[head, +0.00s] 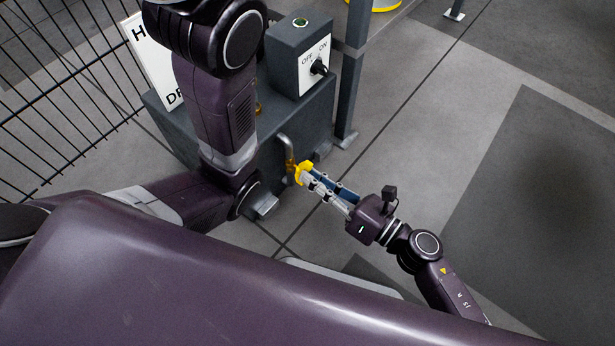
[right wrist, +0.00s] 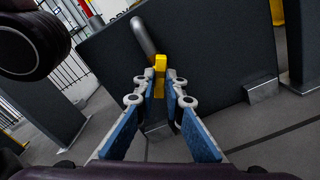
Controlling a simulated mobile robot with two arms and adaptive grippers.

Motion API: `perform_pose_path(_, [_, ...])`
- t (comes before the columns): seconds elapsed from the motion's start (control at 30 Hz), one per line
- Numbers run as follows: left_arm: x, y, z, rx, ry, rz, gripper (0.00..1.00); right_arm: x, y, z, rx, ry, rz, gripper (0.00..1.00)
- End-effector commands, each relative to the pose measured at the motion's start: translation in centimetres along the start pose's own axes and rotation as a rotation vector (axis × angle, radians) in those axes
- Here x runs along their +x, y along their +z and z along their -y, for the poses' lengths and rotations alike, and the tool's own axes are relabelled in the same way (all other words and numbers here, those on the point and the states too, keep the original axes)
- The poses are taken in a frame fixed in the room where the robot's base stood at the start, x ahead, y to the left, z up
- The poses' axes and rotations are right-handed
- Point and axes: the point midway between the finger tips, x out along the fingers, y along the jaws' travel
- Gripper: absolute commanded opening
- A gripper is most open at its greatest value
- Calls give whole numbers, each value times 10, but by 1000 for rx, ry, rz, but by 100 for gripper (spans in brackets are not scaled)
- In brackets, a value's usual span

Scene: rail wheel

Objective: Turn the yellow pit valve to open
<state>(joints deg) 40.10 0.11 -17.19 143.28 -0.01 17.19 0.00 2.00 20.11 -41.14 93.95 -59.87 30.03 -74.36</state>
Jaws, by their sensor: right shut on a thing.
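The yellow pit valve handle (head: 303,169) sits on a bent metal pipe (head: 287,148) at the front of a dark grey block. My right gripper (head: 309,180) reaches it from the lower right. In the right wrist view the yellow handle (right wrist: 160,76) stands upright between the fingertips (right wrist: 160,88), which are shut on it. The fingers hide part of the handle and the pipe end. My left arm rises in front of the grey block, and its gripper is out of view.
A grey control box (head: 291,55) with an OFF/ON knob (head: 318,67) stands on the block. A white lettered sign (head: 148,62) and a black wire fence (head: 60,95) are at the left. Grey posts stand to the right of the block. Floor at the right is clear.

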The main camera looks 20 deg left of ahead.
Motion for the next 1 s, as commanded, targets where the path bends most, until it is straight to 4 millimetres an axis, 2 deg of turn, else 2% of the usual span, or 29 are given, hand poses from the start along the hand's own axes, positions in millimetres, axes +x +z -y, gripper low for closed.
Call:
perform_pose_path(0.03, [-6, -3, -1, 0, 0, -1, 40, 0, -4, 1, -35, 1, 0, 0])
perform_pose_path(0.23, [-13, -6, -3, 0, 0, -2, 40, 0, -2, 0, -156, 1, -1, 0])
perform_pose_path(0.67, [-15, -6, -3, -1, -2, -2, 40, 0, -2, 0, -192, 1, -1, 0])
perform_pose_path(0.93, [-31, -12, -5, -4, -10, -2, 40, 0, -4, 1, -381, 2, -1, 0])
perform_pose_path(1.0, [-28, -10, -4, -4, -11, 0, 40, 0, -1, 0, -463, 0, 0, 0])
